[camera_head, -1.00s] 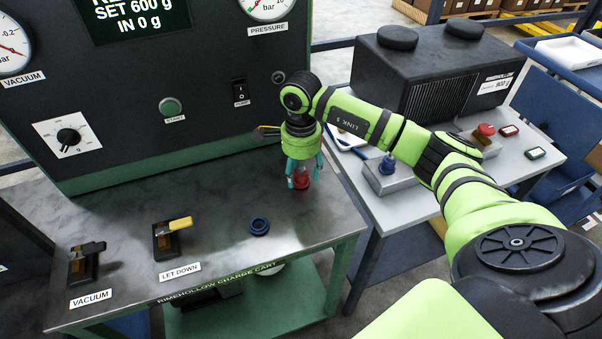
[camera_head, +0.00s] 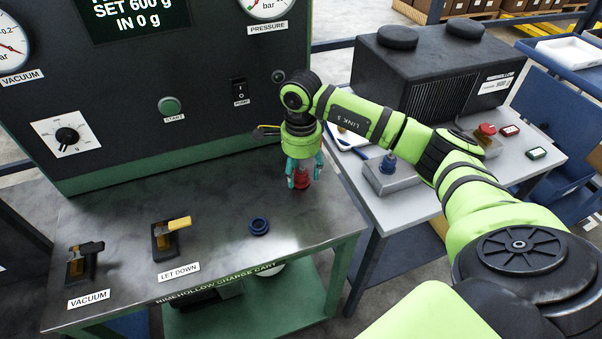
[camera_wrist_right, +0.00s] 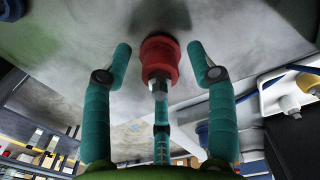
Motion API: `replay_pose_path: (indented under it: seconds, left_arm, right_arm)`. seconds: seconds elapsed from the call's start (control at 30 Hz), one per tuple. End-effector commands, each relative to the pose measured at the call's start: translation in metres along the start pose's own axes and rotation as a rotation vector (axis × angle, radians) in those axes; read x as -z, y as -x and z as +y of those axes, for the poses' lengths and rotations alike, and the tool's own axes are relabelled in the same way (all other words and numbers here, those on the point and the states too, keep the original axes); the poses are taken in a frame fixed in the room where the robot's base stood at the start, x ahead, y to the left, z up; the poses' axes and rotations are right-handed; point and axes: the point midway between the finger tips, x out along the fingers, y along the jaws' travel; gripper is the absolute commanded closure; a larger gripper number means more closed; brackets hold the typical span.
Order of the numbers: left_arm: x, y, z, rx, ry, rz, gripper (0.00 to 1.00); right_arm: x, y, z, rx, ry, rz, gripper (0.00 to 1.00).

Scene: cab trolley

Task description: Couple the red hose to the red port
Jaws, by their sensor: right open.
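My right gripper (camera_head: 303,178) points down over the dark cart top, its teal fingers on either side of a red coupling (camera_head: 300,183). In the right wrist view the gripper (camera_wrist_right: 159,52) is open, with visible gaps between both fingers and the red coupling (camera_wrist_right: 159,60). I cannot tell whether the coupling stands on the cart top. A red round fitting (camera_head: 487,129) sits on a block on the grey side table; I cannot tell whether it is the red port. My left gripper is out of view.
A blue ring (camera_head: 259,227) lies on the cart top, left of my gripper. Let-down (camera_head: 168,240) and vacuum (camera_head: 85,262) valves stand further left. A blue fitting (camera_head: 388,163) on a block and a black machine (camera_head: 430,75) occupy the side table. The control panel (camera_head: 130,100) rises behind.

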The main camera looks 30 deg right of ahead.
Motion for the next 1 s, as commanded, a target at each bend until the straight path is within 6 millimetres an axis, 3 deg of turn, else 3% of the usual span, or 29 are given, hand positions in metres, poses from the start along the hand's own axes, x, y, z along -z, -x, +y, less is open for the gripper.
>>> replay_pose_path:
  seconds: [0.07,0.17,0.2,0.23,1.0]
  left_arm:
    - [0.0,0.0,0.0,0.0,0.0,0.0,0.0]
    - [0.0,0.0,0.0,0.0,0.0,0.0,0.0]
    - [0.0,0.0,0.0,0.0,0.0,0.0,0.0]
    - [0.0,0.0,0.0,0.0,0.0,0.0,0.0]
    - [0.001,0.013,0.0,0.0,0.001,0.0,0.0]
  right_arm:
    - [0.0,0.0,0.0,0.0,0.0,0.0,0.42]
    - [0.0,0.0,0.0,0.0,0.0,0.0,0.78]
    - [0.0,0.0,0.0,0.0,0.0,0.0,0.94]
    - [0.0,0.0,0.0,0.0,0.0,0.0,1.0]
    - [0.0,0.023,-0.001,0.003,0.0,0.0,1.0]
